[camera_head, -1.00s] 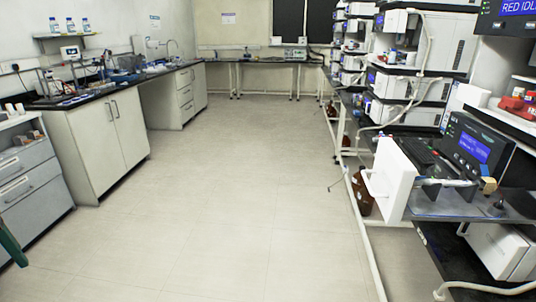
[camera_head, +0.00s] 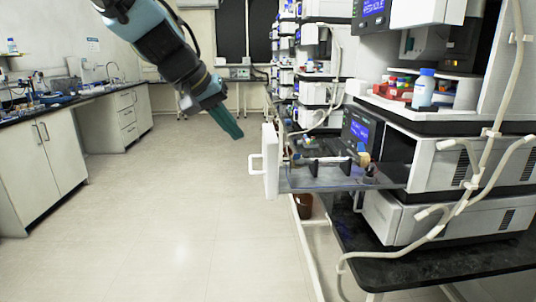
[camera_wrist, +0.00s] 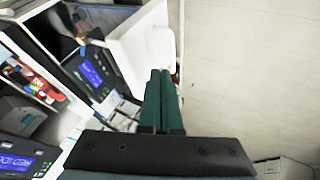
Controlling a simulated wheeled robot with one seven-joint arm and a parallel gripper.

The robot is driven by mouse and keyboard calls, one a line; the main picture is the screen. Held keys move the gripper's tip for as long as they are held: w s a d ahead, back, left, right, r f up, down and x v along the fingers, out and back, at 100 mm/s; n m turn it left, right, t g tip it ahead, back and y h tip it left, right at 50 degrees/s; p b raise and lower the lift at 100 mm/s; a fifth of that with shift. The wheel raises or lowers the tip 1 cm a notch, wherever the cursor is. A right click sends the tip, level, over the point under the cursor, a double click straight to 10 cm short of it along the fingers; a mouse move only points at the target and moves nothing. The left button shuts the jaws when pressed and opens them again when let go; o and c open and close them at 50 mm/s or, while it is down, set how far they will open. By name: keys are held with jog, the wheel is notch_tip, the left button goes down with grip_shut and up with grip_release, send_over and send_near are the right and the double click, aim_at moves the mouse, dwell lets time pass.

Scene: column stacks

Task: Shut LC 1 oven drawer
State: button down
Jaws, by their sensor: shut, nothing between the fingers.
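The oven drawer (camera_head: 320,178) is pulled out to the left from the white stack on the right. Its white front panel (camera_head: 270,160) carries a handle (camera_head: 254,163) on its left side. A grey metal column piece lies across the drawer. My gripper (camera_head: 229,124) is shut and empty, in the air to the upper left of the front panel, apparently apart from it. In the wrist view, my gripper's green fingers (camera_wrist: 157,95) are together, with a white panel (camera_wrist: 140,38) beyond them to the upper left.
Instrument stacks with a blue display (camera_head: 362,131) stand at the right. A blue-capped bottle (camera_head: 424,88) and white tubes (camera_head: 470,190) are there too. The floor (camera_head: 160,220) left of the drawer is clear. White cabinets (camera_head: 45,165) line the left wall.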

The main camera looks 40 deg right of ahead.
jog(key=p+x, duration=0.2)
jog(key=x, duration=0.7)
jog(key=shift+f, duration=0.3)
jog(key=shift+w+d, duration=0.1)
jog(key=shift+d, duration=0.05)
